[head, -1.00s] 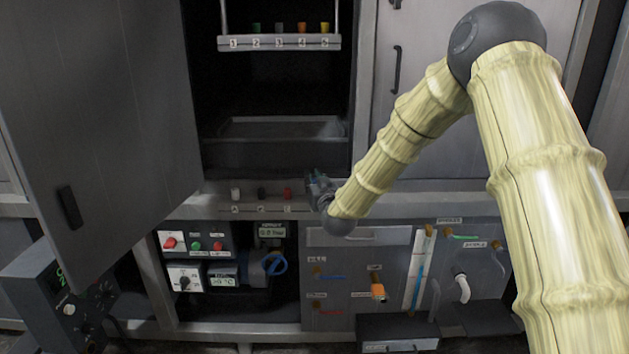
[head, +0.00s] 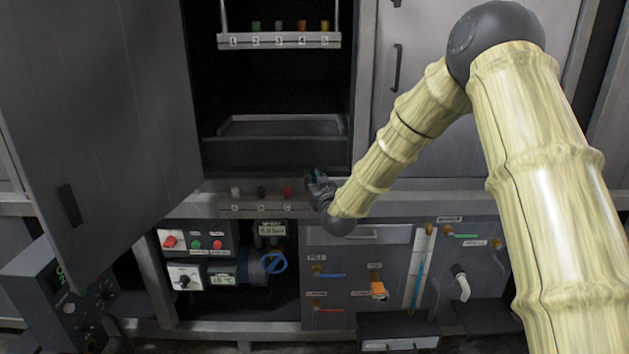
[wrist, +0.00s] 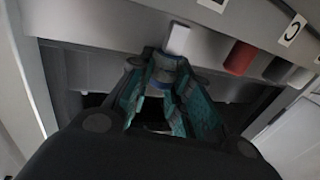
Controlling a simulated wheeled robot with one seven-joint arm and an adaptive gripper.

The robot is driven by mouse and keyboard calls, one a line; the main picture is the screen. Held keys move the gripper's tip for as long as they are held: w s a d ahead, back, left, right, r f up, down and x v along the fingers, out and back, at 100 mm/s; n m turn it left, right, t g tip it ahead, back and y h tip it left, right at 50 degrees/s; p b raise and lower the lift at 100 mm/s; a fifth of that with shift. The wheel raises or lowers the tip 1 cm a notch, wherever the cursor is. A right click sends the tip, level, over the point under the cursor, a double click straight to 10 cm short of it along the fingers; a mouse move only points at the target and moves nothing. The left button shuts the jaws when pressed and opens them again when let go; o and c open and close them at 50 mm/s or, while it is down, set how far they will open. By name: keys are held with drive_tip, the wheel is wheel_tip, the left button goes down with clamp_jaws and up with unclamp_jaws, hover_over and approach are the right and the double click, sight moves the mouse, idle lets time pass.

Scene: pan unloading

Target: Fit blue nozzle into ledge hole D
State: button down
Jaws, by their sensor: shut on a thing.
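My gripper (head: 315,178) is at the right end of the ledge (head: 222,205), just right of the red nozzle. In the wrist view, the teal fingers of my gripper (wrist: 160,68) are closed on a small piece with a blue band, the blue nozzle (wrist: 154,88), mostly hidden between them. A white label (wrist: 177,40) is just beyond the fingertips; its letter is unreadable. Hole D itself is hidden by the gripper, so I cannot tell how far the nozzle sits in it.
White (head: 235,192), black (head: 261,192) and red (head: 287,191) nozzles stand along the ledge left of my gripper. A numbered rack (head: 280,42) with several coloured nozzles hangs above a tray (head: 280,127). An open grey door (head: 100,110) is at the left.

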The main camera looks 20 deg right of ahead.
drive_tip(key=shift+f+b, duration=0.55)
drive_tip(key=shift+f, duration=0.85)
idle(1.2)
drive_tip(key=c, duration=1.2)
unclamp_jaws()
drive_tip(key=shift+c, duration=0.2)
drive_tip(key=s, duration=1.2)
